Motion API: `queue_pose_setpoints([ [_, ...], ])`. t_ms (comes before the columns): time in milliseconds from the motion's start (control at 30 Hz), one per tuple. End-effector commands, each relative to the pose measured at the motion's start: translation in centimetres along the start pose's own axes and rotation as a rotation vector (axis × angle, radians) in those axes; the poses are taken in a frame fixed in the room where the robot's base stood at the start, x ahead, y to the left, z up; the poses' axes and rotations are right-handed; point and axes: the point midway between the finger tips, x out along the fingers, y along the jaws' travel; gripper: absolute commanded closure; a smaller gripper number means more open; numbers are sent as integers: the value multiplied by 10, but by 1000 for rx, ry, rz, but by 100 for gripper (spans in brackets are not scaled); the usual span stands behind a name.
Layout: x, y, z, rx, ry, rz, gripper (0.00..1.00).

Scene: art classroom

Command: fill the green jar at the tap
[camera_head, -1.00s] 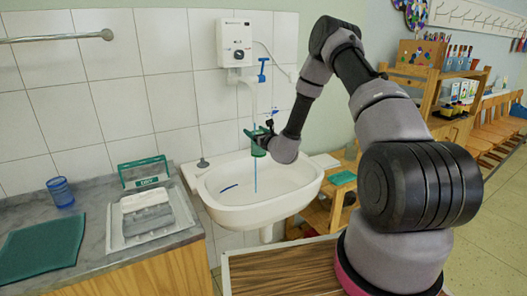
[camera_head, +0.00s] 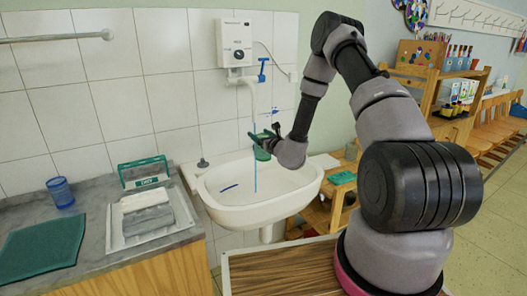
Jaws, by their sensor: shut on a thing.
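The green jar (camera_head: 262,152) is above the white sink (camera_head: 225,205), below and near the tap (camera_head: 262,73) with its blue handle. My gripper (camera_head: 268,140) is shut on the jar and holds it over the basin, looking roughly upright. The spout is a white pipe (camera_head: 252,95) coming down from a white wall heater (camera_head: 237,45). A thin blue stream (camera_head: 256,178) shows below the jar, running down into the basin. The inside of the jar and its water level are too small to see.
A blue thin item (camera_head: 229,187) lies in the sink. The counter at left holds a blue cup (camera_head: 60,191), a green mat (camera_head: 42,248), a tray (camera_head: 185,214) with a grey stack, and a green DRY sign (camera_head: 145,172). A wooden shelf (camera_head: 335,195) stands right of the sink.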

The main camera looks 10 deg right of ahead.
Motion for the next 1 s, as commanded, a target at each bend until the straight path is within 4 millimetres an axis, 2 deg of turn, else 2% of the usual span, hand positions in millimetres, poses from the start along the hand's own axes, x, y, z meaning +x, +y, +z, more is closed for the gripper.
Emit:
queue_pose_setpoints([
  [267, -3, 0, 0, 0, -1, 0, 100],
  [1000, -62, 0, 0, 0, 0, 0, 100],
])
